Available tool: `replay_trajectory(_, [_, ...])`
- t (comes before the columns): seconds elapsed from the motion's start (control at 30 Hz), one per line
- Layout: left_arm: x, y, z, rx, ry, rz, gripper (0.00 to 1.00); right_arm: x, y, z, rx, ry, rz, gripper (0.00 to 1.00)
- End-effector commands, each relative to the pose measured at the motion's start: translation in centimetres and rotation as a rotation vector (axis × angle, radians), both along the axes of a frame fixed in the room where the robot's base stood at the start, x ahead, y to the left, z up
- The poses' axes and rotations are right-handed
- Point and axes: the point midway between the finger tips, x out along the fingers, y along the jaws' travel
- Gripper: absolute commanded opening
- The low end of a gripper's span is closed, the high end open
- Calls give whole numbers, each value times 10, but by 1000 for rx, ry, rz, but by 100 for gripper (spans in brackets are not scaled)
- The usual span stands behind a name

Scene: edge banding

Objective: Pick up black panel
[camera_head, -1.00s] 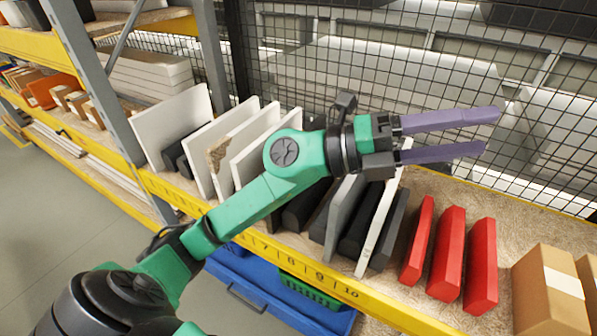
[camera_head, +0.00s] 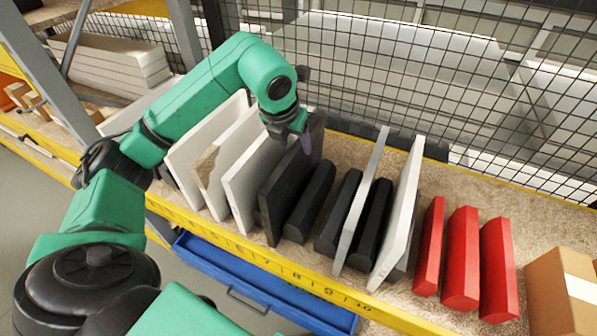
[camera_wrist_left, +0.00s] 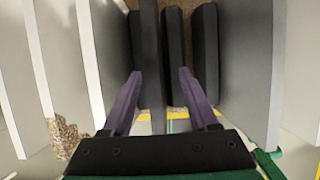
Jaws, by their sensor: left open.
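The black panel (camera_head: 284,195) stands upright on the shelf between a white panel and a row of low black blocks. My left gripper (camera_head: 306,143) is over its upper back part, pointing down; the arm hides some of the fingers. In the left wrist view the open gripper (camera_wrist_left: 160,73) has its two purple fingers on either side of the black panel (camera_wrist_left: 150,50). I cannot tell whether a finger touches it. My right gripper is not in view.
Black blocks (camera_head: 309,204) stand close on the panel's right, a white panel (camera_head: 245,175) on its left. Farther right are a grey panel (camera_head: 361,200), red blocks (camera_head: 462,258) and a cardboard box (camera_head: 560,290). Wire mesh (camera_head: 450,100) closes the back.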

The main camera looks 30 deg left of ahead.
Motion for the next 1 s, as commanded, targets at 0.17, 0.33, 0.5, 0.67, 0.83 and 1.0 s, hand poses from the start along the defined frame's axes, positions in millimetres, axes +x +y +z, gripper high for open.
replay_trajectory(0.17, [10,1,-20,-2,4,1,60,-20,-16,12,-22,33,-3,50])
replay_trajectory(0.33, [24,1,-47,-3,5,0,60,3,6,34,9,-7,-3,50])
replay_trajectory(0.5, [31,2,-65,-2,0,-1,60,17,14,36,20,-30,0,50])
replay_trajectory(0.67, [31,2,-65,-2,-1,-1,52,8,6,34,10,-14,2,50])
replay_trajectory(0.83, [31,2,-65,-2,-1,-1,0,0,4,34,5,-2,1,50])
replay_trajectory(1.0, [31,2,-65,-1,-1,0,0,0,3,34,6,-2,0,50])
